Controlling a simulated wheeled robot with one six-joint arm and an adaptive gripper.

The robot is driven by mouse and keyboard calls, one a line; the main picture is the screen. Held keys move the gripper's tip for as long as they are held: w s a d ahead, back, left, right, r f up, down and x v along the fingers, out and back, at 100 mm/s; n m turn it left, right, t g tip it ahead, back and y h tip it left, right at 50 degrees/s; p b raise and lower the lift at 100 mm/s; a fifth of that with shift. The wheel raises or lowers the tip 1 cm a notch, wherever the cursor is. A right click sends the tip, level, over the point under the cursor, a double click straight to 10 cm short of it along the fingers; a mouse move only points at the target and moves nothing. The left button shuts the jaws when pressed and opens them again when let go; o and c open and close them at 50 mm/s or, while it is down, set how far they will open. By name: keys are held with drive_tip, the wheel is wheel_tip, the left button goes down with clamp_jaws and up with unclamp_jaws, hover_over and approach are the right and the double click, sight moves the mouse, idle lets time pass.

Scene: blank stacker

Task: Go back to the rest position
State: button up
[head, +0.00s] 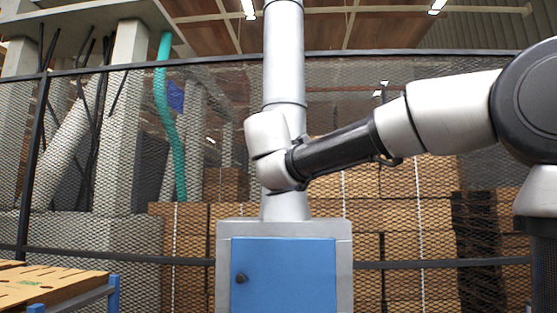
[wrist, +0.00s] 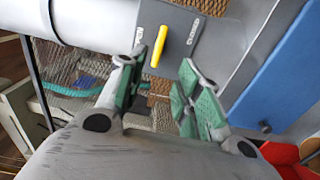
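My gripper (wrist: 162,72) shows in the wrist view with its two green-padded fingers spread apart. It is open, and nothing is held between the pads. In the head view my arm reaches in from the right, and its wrist end is in front of a grey column; the fingers cannot be made out there. A yellow handle (wrist: 160,46) on a grey plate (wrist: 184,22) lies beyond the fingertips in the wrist view, seemingly apart from them.
A grey cabinet (head: 344,277) with a blue door (head: 285,275) stands below the column (head: 285,65). A mesh fence (head: 430,190) runs behind, with stacked brown boxes beyond it. A table with cardboard (head: 45,287) is at lower left. Something red (wrist: 285,157) shows in the wrist view.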

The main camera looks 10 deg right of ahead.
drive_tip(key=s+d+f+m+g+y, duration=0.1)
drive_tip(key=s+d+f+m+g, duration=0.35)
drive_tip(key=f, duration=0.85)
drive_tip(key=s+d+f+m+g, duration=0.1)
drive_tip(key=s+d+f+g, duration=0.6)
drive_tip(key=f, duration=0.6)
drive_tip(key=s+d+f+m+y, duration=0.2)
drive_tip(key=s+d+f+m, duration=0.1)
drive_tip(key=s+f, duration=0.4)
drive_tip(key=s+d+f+m+g+y, duration=0.1)
drive_tip(key=s+d+f+m, duration=0.3)
drive_tip(key=s, duration=1)
wheel_tip(320, 180, down, 3)
drive_tip(key=shift+r+m+y, duration=0.1)
drive_tip(key=shift+m+y, duration=0.7)
drive_tip(key=shift+m, duration=0.05)
drive_tip(key=shift+g, duration=0.25)
